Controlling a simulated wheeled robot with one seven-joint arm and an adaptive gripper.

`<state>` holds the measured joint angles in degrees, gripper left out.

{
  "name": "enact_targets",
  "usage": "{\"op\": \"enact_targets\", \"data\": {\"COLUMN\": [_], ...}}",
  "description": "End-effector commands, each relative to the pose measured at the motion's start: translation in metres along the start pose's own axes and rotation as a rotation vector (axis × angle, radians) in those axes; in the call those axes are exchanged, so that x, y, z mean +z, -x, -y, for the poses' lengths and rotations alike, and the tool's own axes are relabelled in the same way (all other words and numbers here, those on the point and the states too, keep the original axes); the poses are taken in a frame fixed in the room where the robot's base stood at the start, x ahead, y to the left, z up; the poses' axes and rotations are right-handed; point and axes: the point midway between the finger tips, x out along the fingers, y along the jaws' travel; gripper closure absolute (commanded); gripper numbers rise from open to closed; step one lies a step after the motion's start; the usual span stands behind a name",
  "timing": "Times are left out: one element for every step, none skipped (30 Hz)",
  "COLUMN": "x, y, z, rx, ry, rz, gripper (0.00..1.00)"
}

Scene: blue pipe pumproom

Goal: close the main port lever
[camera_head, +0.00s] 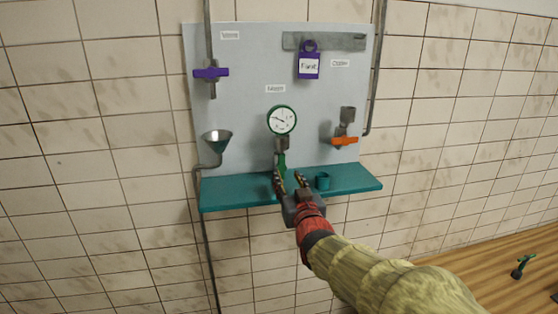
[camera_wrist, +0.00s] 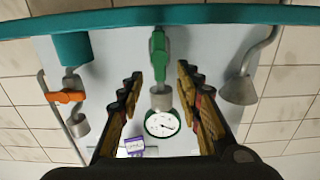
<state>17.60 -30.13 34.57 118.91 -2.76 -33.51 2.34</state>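A green lever (camera_head: 281,161) sits under a round gauge (camera_head: 282,121) in the middle of the grey wall panel. Its handle points straight down, in line with the fitting above it. In the wrist view, which is upside down, the green lever (camera_wrist: 158,52) shows between my fingers. My gripper (camera_head: 289,178) is open in front of the lever, with a finger on each side and gaps to it. A purple lever (camera_head: 211,73) lies crosswise on the left pipe. An orange lever (camera_head: 344,142) lies crosswise at the right. The small labels are too blurred to tell which is the main port.
A teal shelf (camera_head: 240,192) juts out below the panel, close to my gripper, with a teal cup (camera_head: 323,181) on it. A grey funnel (camera_head: 217,140) is at the left.

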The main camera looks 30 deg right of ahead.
Motion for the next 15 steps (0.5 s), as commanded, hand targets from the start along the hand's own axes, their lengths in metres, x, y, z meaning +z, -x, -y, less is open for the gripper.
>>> {"op": "enact_targets", "data": {"x": [0.001, 0.001, 0.001, 0.001, 0.001, 0.001, 0.001, 0.001, 0.001, 0.001, 0.001, 0.001, 0.001, 0.001, 0.001], "y": [-0.004, -0.007, -0.012, -0.016, -0.021, -0.026, -0.031, -0.035, -0.041, -0.045, -0.049, -0.053, -0.057, -0.060, -0.063], "z": [0.000, 0.000, 0.000, 0.000, 0.000, 0.000, 0.000, 0.000, 0.000, 0.001, 0.001, 0.001, 0.001, 0.001, 0.001], "rx": [0.000, 0.000, 0.000, 0.000, 0.000, -0.001, -0.001, -0.001, -0.001, -0.001, -0.001, -0.001, -0.001, -0.001, -0.001], "ry": [0.000, 0.000, 0.000, 0.000, 0.000, 0.000, 0.000, 0.000, 0.000, 0.000, 0.000, 0.001, 0.001, 0.001, 0.001], "rz": [0.002, 0.003, 0.003, 0.003, 0.003, 0.004, 0.003, 0.004, 0.005, 0.004, 0.005, 0.004, 0.003, 0.003, 0.003], "gripper": [0.65, 0.65, 0.65, 0.65, 0.65, 0.65, 0.65, 0.65, 0.65, 0.65, 0.65, 0.65, 0.65, 0.65, 0.65]}}
